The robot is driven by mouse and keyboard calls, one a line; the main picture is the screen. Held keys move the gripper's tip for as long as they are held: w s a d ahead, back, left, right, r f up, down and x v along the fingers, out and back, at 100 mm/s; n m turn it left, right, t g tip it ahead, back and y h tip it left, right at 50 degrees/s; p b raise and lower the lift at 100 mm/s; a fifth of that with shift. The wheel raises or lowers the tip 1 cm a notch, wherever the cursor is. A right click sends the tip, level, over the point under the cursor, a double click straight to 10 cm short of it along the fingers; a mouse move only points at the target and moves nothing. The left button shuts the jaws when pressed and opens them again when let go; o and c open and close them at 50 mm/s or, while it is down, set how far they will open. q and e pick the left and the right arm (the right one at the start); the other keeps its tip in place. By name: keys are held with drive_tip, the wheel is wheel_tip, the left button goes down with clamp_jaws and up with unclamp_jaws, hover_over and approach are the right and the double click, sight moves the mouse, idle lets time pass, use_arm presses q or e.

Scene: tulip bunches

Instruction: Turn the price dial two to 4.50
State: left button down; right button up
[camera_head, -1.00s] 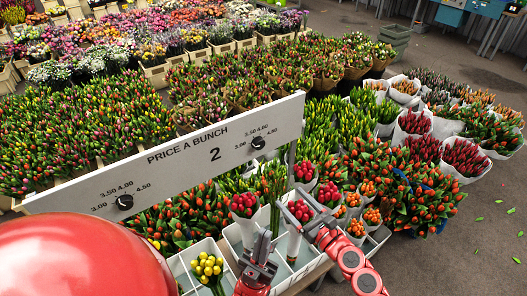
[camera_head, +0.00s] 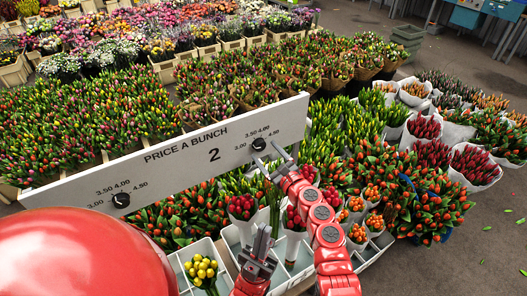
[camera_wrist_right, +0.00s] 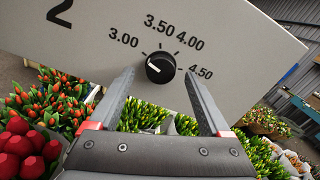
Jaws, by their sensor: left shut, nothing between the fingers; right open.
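Price dial two (camera_head: 259,144) is a round black knob on the white "PRICE A BUNCH" board, right of the numeral 2. In the right wrist view the knob (camera_wrist_right: 160,67) has a pale mark pointing up-left, toward 3.00; 4.50 is printed at its right. My right gripper (camera_head: 275,158) is just below and in front of this dial. In the wrist view its open fingers (camera_wrist_right: 159,82) stand either side of the knob, apart from it. My left gripper (camera_head: 262,240) is shut and empty, low over the white bins. The other black dial (camera_head: 121,200) sits at the board's left.
The white board (camera_head: 190,160) runs diagonally across the view. Below it are white bins (camera_head: 232,240) with yellow, red and orange tulip bunches. Wrapped red tulips (camera_head: 474,165) stand at right. Dense flower rows fill the space behind. Open grey floor lies at far right.

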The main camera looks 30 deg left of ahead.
sight(260, 146)
drive_tip(key=shift+w+a, duration=0.35)
drive_tip(key=shift+a, duration=0.05)
drive_tip(key=shift+w+a, duration=0.15)
drive_tip(key=shift+a, duration=0.15)
drive_tip(key=shift+w+a+r+b, duration=0.1)
drive_tip(key=shift+a+b, duration=0.15)
drive_tip(key=shift+b, duration=0.05)
clamp_jaws()
